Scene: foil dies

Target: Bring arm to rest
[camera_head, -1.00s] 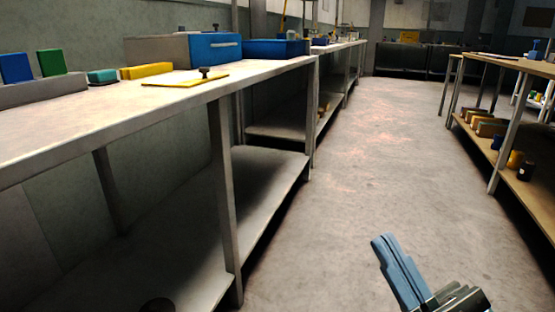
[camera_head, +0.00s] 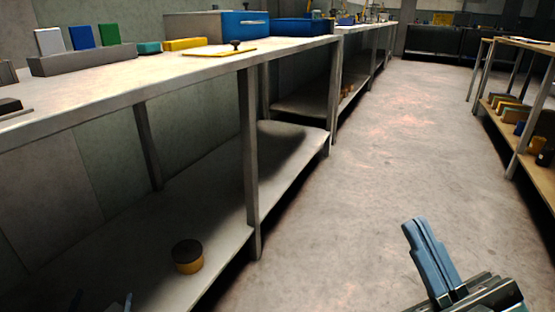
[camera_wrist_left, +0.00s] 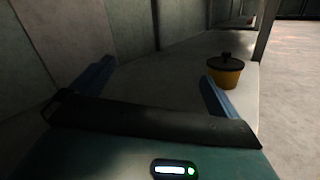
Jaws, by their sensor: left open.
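My left gripper (camera_head: 101,300) shows only as two blue fingertips at the bottom left of the head view, by the lower shelf (camera_head: 205,240) of the left bench. In the left wrist view its fingers (camera_wrist_left: 158,72) are spread wide with nothing between them. A yellow tub with a dark lid (camera_head: 187,258) stands on that shelf; in the wrist view the tub (camera_wrist_left: 225,72) is just beyond the right-hand finger. My right gripper (camera_head: 416,222) is at the lower right over the floor, its blue fingers together and nothing visible in them.
The left bench top (camera_head: 150,75) carries a grey rack (camera_head: 85,62) with coloured blocks, a blue-fronted box (camera_head: 238,24) and a yellow plate with a black knob (camera_head: 219,52). A bench leg (camera_head: 250,160) stands at the shelf edge. The aisle floor (camera_head: 400,150) is clear.

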